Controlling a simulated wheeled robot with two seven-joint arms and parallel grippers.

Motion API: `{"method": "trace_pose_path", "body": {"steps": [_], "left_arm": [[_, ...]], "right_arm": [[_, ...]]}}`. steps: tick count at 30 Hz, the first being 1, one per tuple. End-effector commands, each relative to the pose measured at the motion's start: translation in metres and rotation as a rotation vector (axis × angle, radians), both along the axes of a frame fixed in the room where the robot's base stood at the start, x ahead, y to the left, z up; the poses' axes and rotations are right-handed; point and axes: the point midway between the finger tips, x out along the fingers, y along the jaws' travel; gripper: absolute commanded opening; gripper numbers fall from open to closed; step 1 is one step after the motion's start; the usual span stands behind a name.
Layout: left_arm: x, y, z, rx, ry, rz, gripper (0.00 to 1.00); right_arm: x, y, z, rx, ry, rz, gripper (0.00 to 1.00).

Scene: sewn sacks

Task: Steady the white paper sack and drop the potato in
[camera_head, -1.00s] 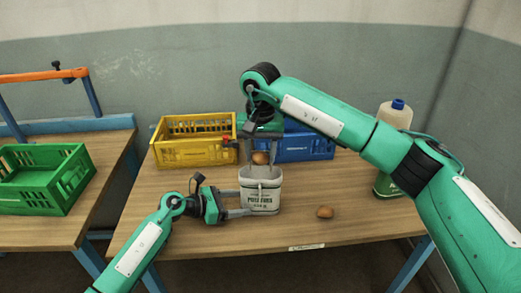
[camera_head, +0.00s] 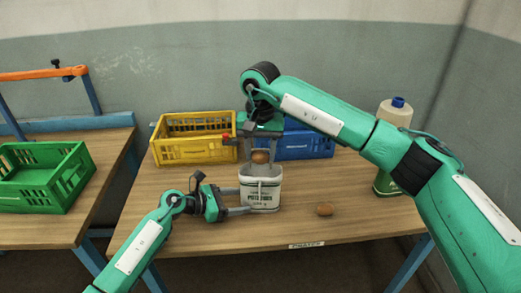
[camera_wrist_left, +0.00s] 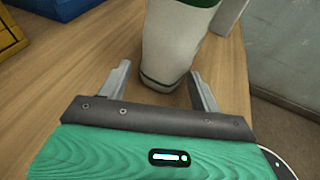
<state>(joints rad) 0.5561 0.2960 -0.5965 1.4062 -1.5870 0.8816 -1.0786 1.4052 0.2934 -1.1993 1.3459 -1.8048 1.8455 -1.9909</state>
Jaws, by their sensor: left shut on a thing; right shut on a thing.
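My left gripper (camera_head: 242,200) is shut on the sack from the left side. In the left wrist view the sack (camera_wrist_left: 172,45) shows between and beyond the fingers (camera_wrist_left: 158,76). My right gripper (camera_head: 261,155) points down above the sack mouth and is shut on a brown potato (camera_head: 260,157). The potato is held at about the height of the rim's back edge or just above it. The inside of the sack is mostly hidden.
A yellow crate (camera_head: 190,151) and a blue crate (camera_head: 308,147) stand behind. A capped bottle (camera_head: 394,115) is at the right, partly behind my right arm. A green crate (camera_head: 40,190) sits on the left table.

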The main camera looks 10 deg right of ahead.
Motion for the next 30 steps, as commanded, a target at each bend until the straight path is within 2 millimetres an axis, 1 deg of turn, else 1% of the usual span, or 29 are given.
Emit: {"method": "trace_pose_path", "body": {"steps": [21,30], "left_arm": [[0.0,0.0,0.0,0.0,0.0,0.0,0.55],[0.0,0.0,0.0,0.0,0.0,0.0,0.55]], "right_arm": [[0.0,0.0,-0.034,-0.009,0.001,0.0,0.29],[0.0,0.0,-0.042,-0.01,0.002,0.0,0.29]]}}
